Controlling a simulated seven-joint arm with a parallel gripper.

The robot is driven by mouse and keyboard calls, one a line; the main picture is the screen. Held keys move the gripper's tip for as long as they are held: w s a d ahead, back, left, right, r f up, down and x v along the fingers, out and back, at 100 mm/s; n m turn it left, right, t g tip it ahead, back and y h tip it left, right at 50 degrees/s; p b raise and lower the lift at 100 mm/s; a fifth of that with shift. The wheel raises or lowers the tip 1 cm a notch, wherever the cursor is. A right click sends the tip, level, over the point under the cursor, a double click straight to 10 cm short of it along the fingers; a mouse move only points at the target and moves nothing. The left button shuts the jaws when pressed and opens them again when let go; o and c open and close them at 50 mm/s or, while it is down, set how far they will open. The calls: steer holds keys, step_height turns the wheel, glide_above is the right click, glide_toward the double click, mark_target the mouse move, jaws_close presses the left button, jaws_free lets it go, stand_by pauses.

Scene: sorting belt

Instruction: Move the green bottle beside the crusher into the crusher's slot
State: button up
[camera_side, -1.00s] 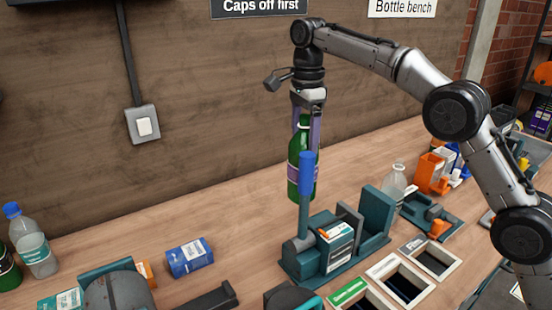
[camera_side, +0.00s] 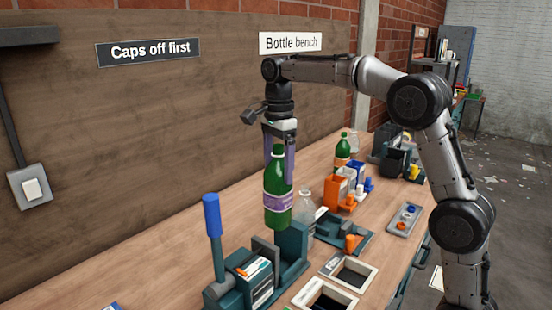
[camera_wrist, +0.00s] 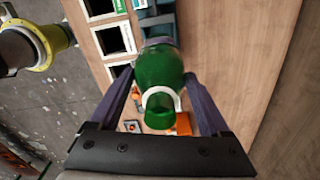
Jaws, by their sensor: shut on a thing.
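My gripper (camera_side: 279,176) is shut on a green bottle (camera_side: 278,208) with a purple label, held upright at its upper part. The wrist view shows the bottle (camera_wrist: 158,66) from above, between the two purple fingers (camera_wrist: 161,82). The teal crusher (camera_side: 292,246) stands on the bench below, with a blue-handled lever (camera_side: 212,215) at its left end. In the side view the bottle's base overlaps the top of the crusher's right end, around the grey plate (camera_side: 264,252) and the teal end block. Whether it is directly over the slot cannot be told.
A clear bottle (camera_side: 305,212) stands close behind the crusher. Another green bottle (camera_side: 342,152) stands farther back, beyond orange, white and blue holders (camera_side: 334,191). Framed bench openings (camera_side: 352,274) lie in front and right. Bare wood lies behind the crusher at left.

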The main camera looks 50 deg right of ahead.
mark_target(278, 222)
steer(key=shift+f, duration=7.8)
steer(key=o, duration=1.6)
steer(key=shift+c, duration=0.2)
